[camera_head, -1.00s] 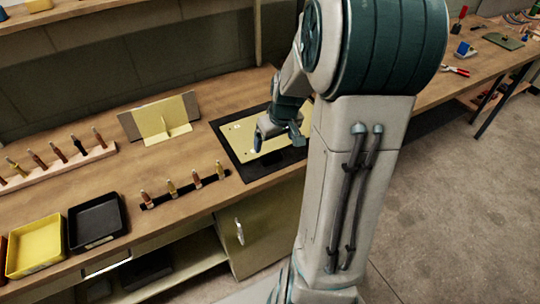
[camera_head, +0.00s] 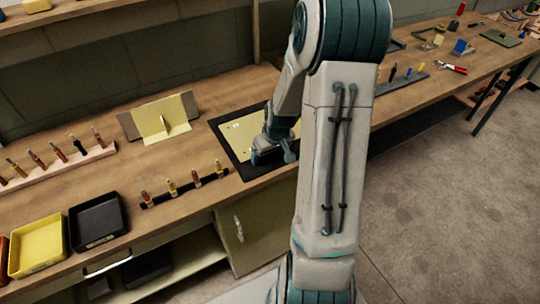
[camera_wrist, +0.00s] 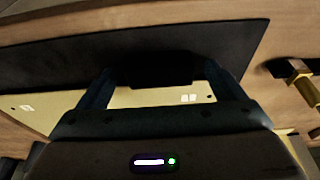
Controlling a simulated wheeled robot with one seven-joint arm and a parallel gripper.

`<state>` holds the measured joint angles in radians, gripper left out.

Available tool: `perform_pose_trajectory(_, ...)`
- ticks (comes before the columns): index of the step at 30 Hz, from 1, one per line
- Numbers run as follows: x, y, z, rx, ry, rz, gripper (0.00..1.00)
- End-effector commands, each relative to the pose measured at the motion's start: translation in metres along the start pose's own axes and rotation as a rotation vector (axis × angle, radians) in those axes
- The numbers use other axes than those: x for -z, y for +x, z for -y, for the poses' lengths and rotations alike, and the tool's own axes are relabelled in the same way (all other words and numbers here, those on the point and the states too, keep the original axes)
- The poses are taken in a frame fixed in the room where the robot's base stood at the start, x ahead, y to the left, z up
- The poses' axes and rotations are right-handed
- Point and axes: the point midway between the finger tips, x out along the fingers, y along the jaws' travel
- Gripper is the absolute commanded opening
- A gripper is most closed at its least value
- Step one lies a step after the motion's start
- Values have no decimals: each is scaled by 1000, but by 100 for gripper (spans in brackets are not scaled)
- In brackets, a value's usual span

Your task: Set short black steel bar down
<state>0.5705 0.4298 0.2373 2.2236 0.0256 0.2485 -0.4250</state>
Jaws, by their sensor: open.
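The short black steel bar (camera_wrist: 152,68) shows as a dark block in the wrist view, at the edge between the black mat (camera_wrist: 50,58) and a pale yellow sheet (camera_wrist: 130,98). It is hard to separate from the mat. My gripper (camera_wrist: 160,85) is open, one finger on each side of the bar; I cannot tell whether they touch it. In the head view my gripper (camera_head: 273,155) is low over the front part of the mat (camera_head: 229,155), and the bar is largely hidden there by the gripper and arm.
A row of upright pegs in a black strip (camera_head: 187,191) stands left of the mat. A yellow tray (camera_head: 37,247) and a black tray (camera_head: 97,221) sit further left. A yellow angled stand (camera_head: 160,118) is behind. Bare bench (camera_head: 215,105) lies between.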

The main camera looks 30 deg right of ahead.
Motion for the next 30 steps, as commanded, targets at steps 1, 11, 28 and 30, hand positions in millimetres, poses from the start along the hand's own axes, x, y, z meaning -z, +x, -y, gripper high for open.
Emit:
perform_pose_trajectory(1,0,0,0,0,0,0,89)
perform_pose_trajectory(11,0,0,0,0,0,0,42)
perform_pose_trajectory(28,5,-13,0,-2,0,-4,22)
perform_pose_trajectory(30,7,-21,-1,-3,0,-6,22)
